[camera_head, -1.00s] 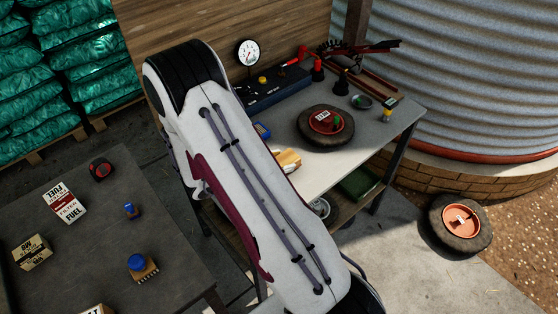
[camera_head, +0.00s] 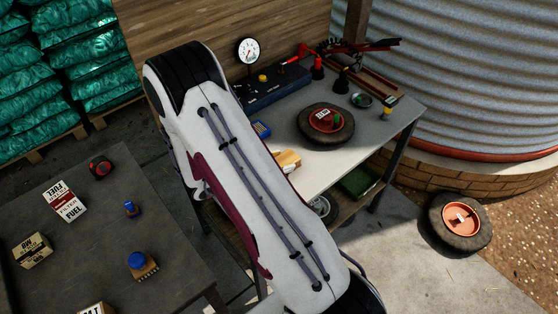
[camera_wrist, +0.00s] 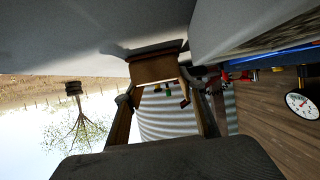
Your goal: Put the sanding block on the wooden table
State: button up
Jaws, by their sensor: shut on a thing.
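In the wrist view my gripper (camera_wrist: 163,90) is shut on a tan, wood-coloured block (camera_wrist: 157,70), with one finger on each side. The block is close to a grey surface (camera_wrist: 70,35), which appears at the top of this tilted view; I cannot tell whether they touch. A tan and pale block (camera_head: 287,160), apparently the same sanding block, shows beside my arm over the grey-topped workbench (camera_head: 325,165) in the head view. My arm hides the gripper there. Neither tabletop looks clearly wooden.
A wheel (camera_head: 326,125) lies on the workbench, near a blue box (camera_head: 261,130), a gauge (camera_head: 248,52) and red tools (camera_head: 310,62). A dark table (camera_head: 85,225) on the left carries boxes and a blue-knobbed brush (camera_head: 142,264). The bench's front right top is clear.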

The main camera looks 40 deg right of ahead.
jog(key=shift+f, duration=0.1)
jog(key=o, duration=1.3)
jog(key=shift+v, duration=6.05)
